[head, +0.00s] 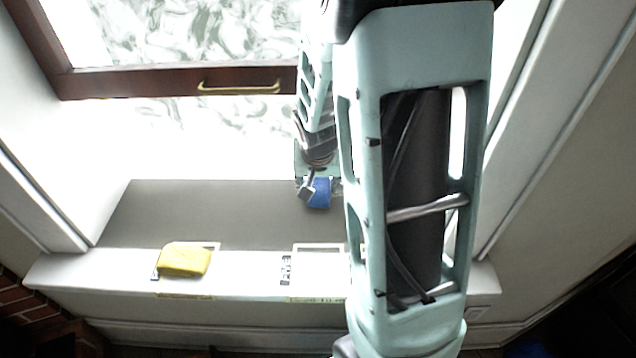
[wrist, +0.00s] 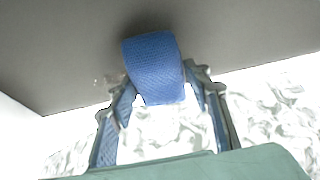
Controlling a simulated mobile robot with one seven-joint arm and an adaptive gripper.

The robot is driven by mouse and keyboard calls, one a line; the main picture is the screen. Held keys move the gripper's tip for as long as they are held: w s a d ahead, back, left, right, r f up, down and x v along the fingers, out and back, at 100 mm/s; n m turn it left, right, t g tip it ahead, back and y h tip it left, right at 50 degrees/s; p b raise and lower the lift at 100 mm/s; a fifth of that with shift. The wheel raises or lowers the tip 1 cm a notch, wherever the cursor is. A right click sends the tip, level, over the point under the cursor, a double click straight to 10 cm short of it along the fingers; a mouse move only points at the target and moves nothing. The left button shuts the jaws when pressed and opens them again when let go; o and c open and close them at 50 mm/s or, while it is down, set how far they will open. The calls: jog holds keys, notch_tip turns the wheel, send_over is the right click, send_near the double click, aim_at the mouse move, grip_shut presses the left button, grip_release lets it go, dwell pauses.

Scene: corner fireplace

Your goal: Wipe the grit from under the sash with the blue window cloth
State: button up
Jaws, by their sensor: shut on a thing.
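My gripper (head: 311,184) is shut on the blue window cloth (head: 320,193), at the back of the grey sill under the raised sash. In the wrist view the blue cloth (wrist: 154,62) is a textured pad between the two fingers of my gripper (wrist: 158,92). It lies over the grey sill surface; whether it touches cannot be told. A small pale, speckled patch, perhaps the grit (wrist: 112,80), shows just left of the cloth. The sash (head: 180,82) has a dark red-brown frame and a brass handle. My arm hides the right part of the sill.
A yellow cloth (head: 184,260) lies on the white front ledge (head: 100,272), over a marked outline. To its right is an empty outlined place (head: 318,260) with a label beside it. White window reveals close in both sides. The left grey sill (head: 165,212) is clear.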

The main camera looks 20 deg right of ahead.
jog(key=shift+f, duration=0.3)
